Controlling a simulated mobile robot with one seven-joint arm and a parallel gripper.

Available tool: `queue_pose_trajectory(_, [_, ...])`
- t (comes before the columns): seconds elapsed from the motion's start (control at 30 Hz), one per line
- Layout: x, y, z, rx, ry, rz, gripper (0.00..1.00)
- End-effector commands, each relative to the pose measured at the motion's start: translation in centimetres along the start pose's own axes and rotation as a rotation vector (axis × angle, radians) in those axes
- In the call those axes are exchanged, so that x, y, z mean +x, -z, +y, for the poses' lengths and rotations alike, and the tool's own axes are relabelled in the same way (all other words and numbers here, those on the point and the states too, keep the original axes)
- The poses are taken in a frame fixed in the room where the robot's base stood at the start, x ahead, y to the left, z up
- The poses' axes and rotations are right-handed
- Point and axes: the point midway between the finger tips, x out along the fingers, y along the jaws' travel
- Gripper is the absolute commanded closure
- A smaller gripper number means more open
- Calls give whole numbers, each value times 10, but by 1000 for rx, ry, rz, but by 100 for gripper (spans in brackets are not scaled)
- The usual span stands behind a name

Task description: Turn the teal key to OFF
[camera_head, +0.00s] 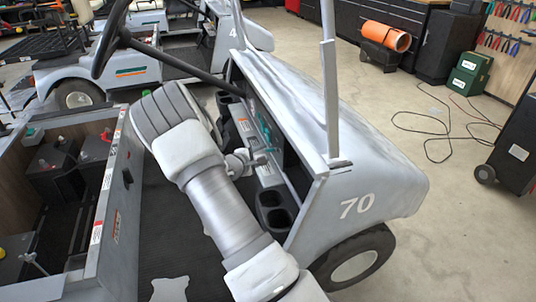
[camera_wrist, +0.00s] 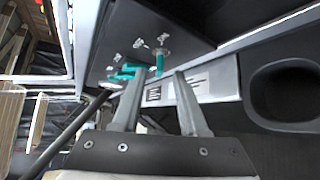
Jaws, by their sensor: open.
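The dark dash panel of the cart carries two teal parts in the wrist view. One is a narrow upright teal piece (camera_wrist: 160,63) in a metal collar, beside small white lettering; it looks like the key. The other is a wider teal piece (camera_wrist: 127,71) to its left; I cannot tell what it is. In the head view the teal parts (camera_head: 264,131) show small on the dash. My gripper (camera_wrist: 158,76) is open, its fingertips just below the narrow piece in the picture, apparently not holding it. It also shows in the head view (camera_head: 254,161), in front of the dash.
A cup holder (camera_wrist: 283,92) is at right in the wrist view. The steering wheel (camera_head: 107,40) and its column pass above and left of my arm. A windshield post (camera_head: 329,90) rises from the cowl. The battery bay (camera_head: 112,150) lies to the left.

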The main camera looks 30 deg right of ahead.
Motion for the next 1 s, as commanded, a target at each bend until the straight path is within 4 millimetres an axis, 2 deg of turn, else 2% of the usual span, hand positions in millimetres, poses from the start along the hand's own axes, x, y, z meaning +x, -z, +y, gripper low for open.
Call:
queue_pose_trajectory(0.1, [22, 0, -2, -1, 0, -2, 57])
queue_pose_trajectory(0.23, [36, 0, -1, 0, 1, 0, 57])
queue_pose_trajectory(0.63, [43, 0, 0, -1, 0, 1, 57])
queue_pose_trajectory(0.67, [43, 0, 0, -1, 0, 1, 61])
queue_pose_trajectory(0.87, [43, 0, 0, -1, 0, 1, 97])
queue_pose_trajectory(0.9, [43, 0, 0, -1, 0, 1, 100])
queue_pose_trajectory(1.0, [43, 0, 0, -1, 0, 1, 100])
